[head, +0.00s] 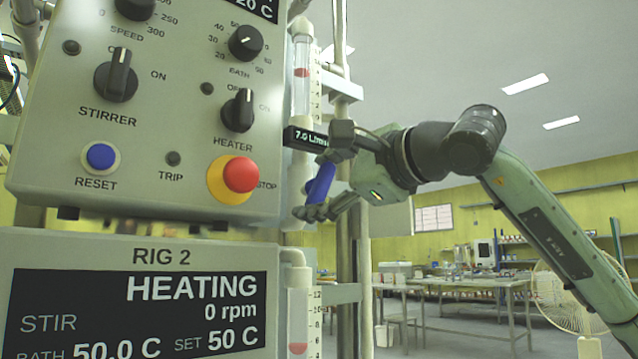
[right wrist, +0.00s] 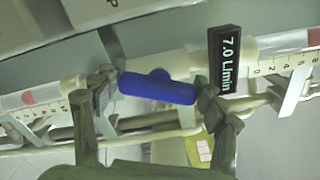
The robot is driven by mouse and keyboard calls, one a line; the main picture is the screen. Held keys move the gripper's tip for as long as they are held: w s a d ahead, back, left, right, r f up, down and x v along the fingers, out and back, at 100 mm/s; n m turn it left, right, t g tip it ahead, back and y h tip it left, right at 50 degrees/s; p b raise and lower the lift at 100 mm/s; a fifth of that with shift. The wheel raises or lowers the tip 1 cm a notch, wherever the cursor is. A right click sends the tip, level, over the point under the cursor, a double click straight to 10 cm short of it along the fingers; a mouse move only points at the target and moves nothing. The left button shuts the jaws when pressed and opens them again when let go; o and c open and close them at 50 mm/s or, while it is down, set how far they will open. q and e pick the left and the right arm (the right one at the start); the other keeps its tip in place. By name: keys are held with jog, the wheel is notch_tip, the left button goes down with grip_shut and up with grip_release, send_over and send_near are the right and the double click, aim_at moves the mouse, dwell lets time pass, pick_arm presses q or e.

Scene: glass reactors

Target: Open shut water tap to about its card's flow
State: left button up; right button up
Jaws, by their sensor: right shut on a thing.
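The blue tap handle (head: 320,186) stands steeply, slightly tilted, on the pipe right of the control panel. It also shows in the right wrist view (right wrist: 150,87), lying lengthwise between my fingers. My right gripper (head: 327,174) is shut on the handle, one finger at each end; it also shows in the wrist view (right wrist: 155,95). A black plate reading 7.0 L/min (right wrist: 225,72) is beside one finger; in the head view the plate (head: 305,138) is partly covered by the gripper. An upper flow tube (head: 301,90) with a red float rises above the tap. My left gripper is out of view.
The control panel (head: 150,190) with knobs and a red stop button (head: 241,174) is close left of the gripper. Below is the RIG 2 display (head: 135,315) and another flow tube (head: 298,315). Metal uprights stand behind the tap. Benches (head: 455,285) are far off right.

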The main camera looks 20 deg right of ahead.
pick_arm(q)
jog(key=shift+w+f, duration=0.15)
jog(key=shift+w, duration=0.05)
pick_arm(e)
jog(key=shift+n, duration=0.6)
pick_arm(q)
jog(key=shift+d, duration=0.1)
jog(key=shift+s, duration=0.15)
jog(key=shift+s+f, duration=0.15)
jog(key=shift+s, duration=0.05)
pick_arm(e)
jog(key=o, duration=0.9)
jog(key=shift+s, duration=0.15)
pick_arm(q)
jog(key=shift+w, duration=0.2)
pick_arm(e)
jog(key=v, duration=1.1)
jog(key=shift+s+d, duration=0.1)
jog(key=shift+s, duration=0.3)
